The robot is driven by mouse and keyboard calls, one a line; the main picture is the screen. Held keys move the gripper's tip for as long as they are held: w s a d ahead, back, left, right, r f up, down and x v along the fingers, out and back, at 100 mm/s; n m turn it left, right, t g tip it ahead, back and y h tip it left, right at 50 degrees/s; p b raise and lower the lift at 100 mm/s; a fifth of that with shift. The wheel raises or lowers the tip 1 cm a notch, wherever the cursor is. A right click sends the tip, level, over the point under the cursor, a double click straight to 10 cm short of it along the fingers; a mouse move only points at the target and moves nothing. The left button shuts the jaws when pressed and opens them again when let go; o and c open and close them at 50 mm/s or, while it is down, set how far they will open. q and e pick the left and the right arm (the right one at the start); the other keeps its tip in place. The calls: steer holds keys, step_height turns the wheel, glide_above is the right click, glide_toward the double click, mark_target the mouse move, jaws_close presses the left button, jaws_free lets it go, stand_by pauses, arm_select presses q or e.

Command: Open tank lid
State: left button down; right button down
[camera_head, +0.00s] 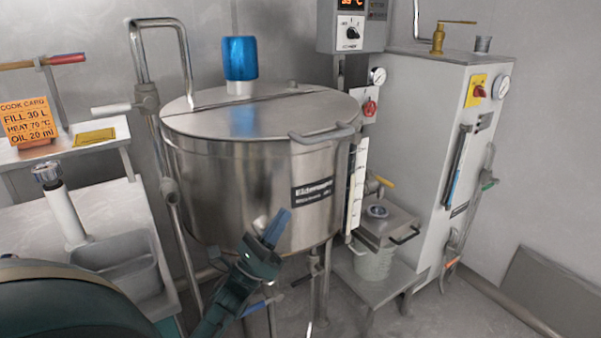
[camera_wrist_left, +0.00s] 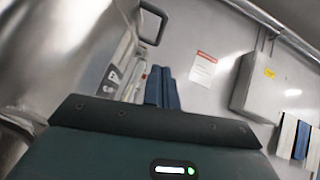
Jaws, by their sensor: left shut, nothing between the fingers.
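A large round steel tank (camera_head: 240,185) stands in the middle of the head view. Its flat lid (camera_head: 290,115) lies closed on top, with a bar handle (camera_head: 325,133) at the front right edge. My left gripper (camera_head: 275,228) is in front of the tank's lower wall, well below the lid handle. Its blue fingers are together and hold nothing. In the left wrist view the fingers (camera_wrist_left: 162,88) point up, and a dark handle loop (camera_wrist_left: 152,25) shows beyond them at the upper left. My right gripper is not in view.
Free floor lies at the lower right.

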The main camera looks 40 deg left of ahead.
arm_select(q)
steer(key=shift+h, duration=0.3)
steer(key=p+x, duration=0.1)
steer(key=x, duration=0.3)
steer(key=s+a+r+p+x, duration=0.1)
steer(key=x, duration=0.3)
steer(key=r+p+x, duration=0.1)
steer(key=x, duration=0.4)
steer(key=shift+s+a, duration=0.2)
steer(key=shift+s, duration=0.25)
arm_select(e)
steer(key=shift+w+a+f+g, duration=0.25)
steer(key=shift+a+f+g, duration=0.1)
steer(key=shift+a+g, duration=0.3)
